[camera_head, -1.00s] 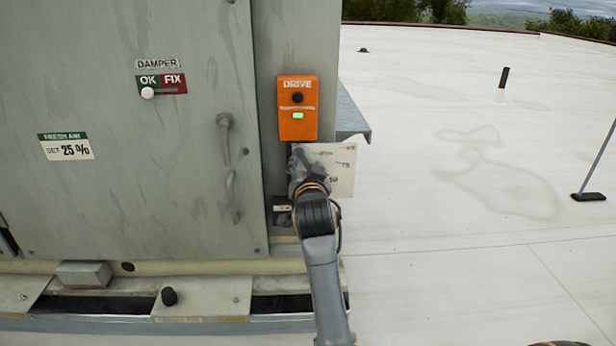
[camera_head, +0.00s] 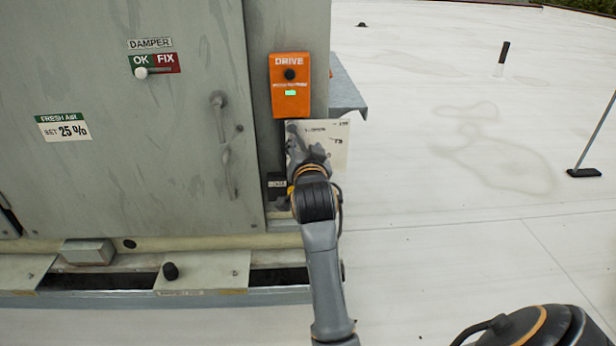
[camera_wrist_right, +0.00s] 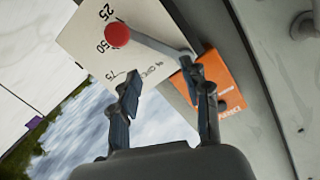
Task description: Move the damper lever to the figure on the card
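The damper lever, with a red ball knob (camera_wrist_right: 117,34), shows in the right wrist view in front of a pale scale plate (camera_wrist_right: 75,40) marked 25, 50 and 75. The knob lies close to the 50 mark; the slanted view makes its exact reading hard to tell. My right gripper (camera_wrist_right: 160,72) is open, its fingers apart below the lever's rod, and holds nothing. In the head view, my right gripper (camera_head: 299,140) covers the lever at the scale plate. My left gripper is out of view.
An orange DRIVE box (camera_head: 290,85) with a green light sits just above the scale plate. A white slider knob (camera_head: 141,73) stands under OK on the DAMPER label. Open white roof lies to the right.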

